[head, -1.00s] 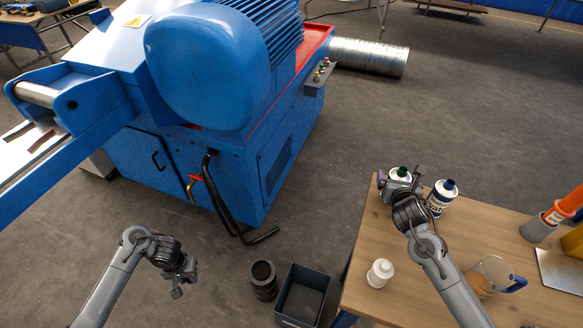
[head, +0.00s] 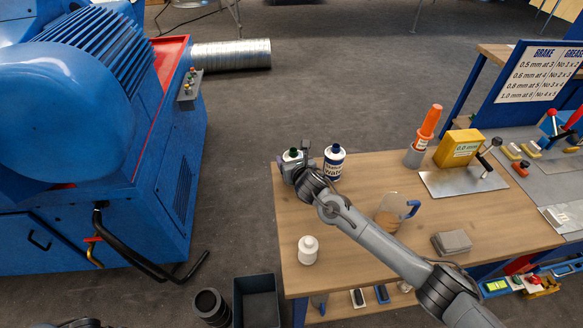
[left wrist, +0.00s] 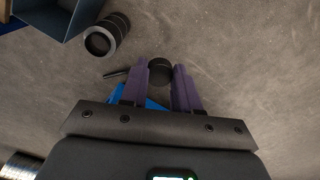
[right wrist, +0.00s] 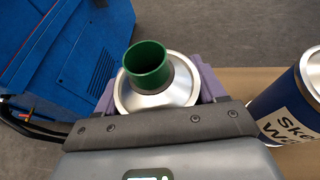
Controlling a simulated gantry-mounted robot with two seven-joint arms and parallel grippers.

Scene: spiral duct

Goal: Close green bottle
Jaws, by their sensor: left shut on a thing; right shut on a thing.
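The green bottle is a silver-topped container with a green neck, at the table's back left corner in the head view (head: 292,154). In the right wrist view its green neck (right wrist: 148,62) looks hollow at the top. My right gripper (head: 298,172) is shut around its body, which stands upright. In the left wrist view my left gripper (left wrist: 160,75) is shut on a dark round cap-like piece (left wrist: 159,70), held above the floor. In the head view only a bit of my left arm shows at the bottom edge.
A blue and white bottle (head: 333,162) stands just right of the green bottle. A white bottle (head: 308,249), a glass mug (head: 393,211) and a grey block (head: 452,242) stand on the table (head: 350,250). A dark bin (head: 257,302) and black cylinder (head: 210,307) are on the floor.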

